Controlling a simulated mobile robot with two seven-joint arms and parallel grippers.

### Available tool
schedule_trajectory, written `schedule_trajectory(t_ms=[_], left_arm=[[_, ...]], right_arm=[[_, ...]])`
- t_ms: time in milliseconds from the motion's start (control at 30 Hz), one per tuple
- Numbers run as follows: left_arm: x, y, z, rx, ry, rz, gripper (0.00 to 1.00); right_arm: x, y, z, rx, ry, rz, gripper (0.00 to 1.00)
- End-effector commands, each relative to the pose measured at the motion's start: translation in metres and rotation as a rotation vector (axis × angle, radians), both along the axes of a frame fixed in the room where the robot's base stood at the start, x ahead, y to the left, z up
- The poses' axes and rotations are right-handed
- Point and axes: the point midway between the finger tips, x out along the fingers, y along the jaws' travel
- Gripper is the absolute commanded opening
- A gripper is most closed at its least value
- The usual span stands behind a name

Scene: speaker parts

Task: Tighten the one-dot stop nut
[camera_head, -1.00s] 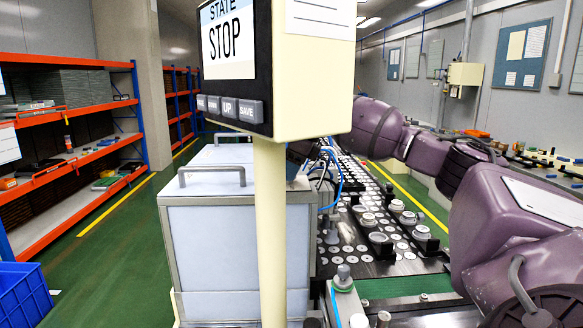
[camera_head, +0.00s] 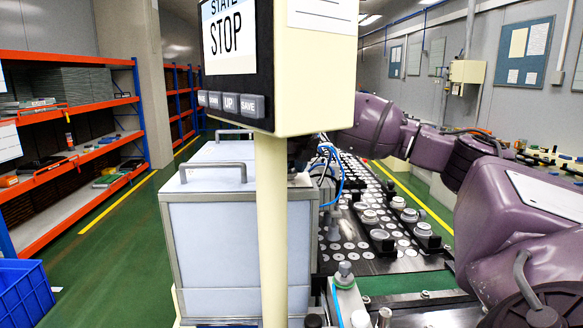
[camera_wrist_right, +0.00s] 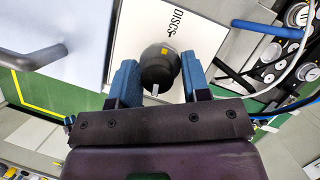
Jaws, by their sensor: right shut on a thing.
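The stop nut, a dark round knob (camera_wrist_right: 160,66) with one yellow mark on it, shows in the right wrist view in front of a white plate (camera_wrist_right: 205,25) lettered "DISCS". My right gripper (camera_wrist_right: 160,80) has its blue fingers on both sides of the knob and is shut on it. A small pale bar shows at the knob's lower edge. In the head view, my purple right arm reaches in from the right, and its gripper is mostly hidden behind the control box. My left gripper is in neither view.
A control box (camera_head: 283,80) reading "STOP" on a cream post (camera_head: 270,230) blocks the middle of the head view. A grey-white cabinet (camera_head: 215,240) with handles stands behind it. A black table of discs (camera_head: 400,262) lies to the right. Blue and white hoses run near the gripper.

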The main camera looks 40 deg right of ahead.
Motion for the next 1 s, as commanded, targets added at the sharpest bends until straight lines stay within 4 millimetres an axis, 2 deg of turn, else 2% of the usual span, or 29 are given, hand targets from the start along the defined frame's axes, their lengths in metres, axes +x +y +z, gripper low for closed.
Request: schedule_trajectory(t_ms=[233,667,700,800,867,1000], left_arm=[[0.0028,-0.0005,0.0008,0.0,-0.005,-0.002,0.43],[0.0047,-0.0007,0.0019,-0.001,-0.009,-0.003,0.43],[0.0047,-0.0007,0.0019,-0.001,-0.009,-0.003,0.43],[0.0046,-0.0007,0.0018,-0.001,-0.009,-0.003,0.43],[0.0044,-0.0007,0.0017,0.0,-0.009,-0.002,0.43],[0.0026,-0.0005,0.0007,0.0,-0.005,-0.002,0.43]], right_arm=[[0.0006,-0.0001,0.0036,-0.001,-0.007,-0.059,0.19],[0.0007,-0.0004,0.0042,0.0,-0.008,-0.069,0.19],[0.0007,-0.0005,0.0043,0.0,-0.009,-0.069,0.45],[0.0006,-0.0003,0.0037,0.0,-0.007,-0.068,0.6],[0.0006,-0.0002,0.0031,0.0,-0.006,-0.068,0.69],[0.0004,0.0,0.002,0.0,-0.004,-0.067,0.69]])
